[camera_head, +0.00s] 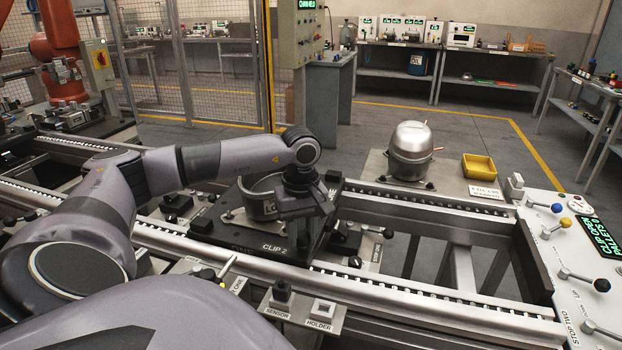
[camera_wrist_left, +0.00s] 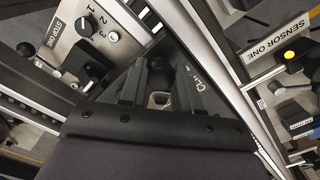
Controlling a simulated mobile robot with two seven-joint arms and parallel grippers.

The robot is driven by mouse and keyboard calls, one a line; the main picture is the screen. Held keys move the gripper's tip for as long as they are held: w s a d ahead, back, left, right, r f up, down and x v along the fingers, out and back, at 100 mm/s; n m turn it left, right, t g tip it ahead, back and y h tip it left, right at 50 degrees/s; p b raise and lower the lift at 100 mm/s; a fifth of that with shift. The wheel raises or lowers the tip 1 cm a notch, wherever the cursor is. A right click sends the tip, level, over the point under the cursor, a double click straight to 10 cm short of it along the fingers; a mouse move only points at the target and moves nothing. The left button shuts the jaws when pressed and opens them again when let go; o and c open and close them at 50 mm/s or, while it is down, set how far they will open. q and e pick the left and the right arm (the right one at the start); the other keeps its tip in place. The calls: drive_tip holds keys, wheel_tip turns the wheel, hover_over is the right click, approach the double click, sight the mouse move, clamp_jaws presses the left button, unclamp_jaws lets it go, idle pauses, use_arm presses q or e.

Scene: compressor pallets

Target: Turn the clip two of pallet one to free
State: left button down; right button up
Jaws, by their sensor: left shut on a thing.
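Pallet one (camera_head: 228,238) is a dark plate on the roller conveyor, with a grey ring-shaped holder (camera_head: 262,204) on it. Its front edge bears a "CLIP 2" label, which shows partly in the left wrist view. My left gripper (camera_head: 305,218) reaches down over the pallet's right front part, near that label. In the left wrist view my left gripper (camera_wrist_left: 158,92) has its two dark fingers on either side of clip two (camera_wrist_left: 159,99), shut on it. The fingers hide most of the clip, and its turn position cannot be told. My right gripper is not in view.
A grey compressor (camera_head: 411,152) stands behind the conveyor beside a yellow bin (camera_head: 479,167). A panel with levers (camera_head: 582,262) is at the right. Sensor and holder boxes (camera_head: 322,310) line the front rail (camera_head: 410,298). The right conveyor stretch is clear.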

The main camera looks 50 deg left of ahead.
use_arm(q)
drive_tip(key=shift+r, duration=0.1)
idle(0.4)
drive_tip(key=c, duration=0.8)
unclamp_jaws()
wheel_tip(320, 180, up, 7)
drive_tip(key=shift+r, duration=0.1)
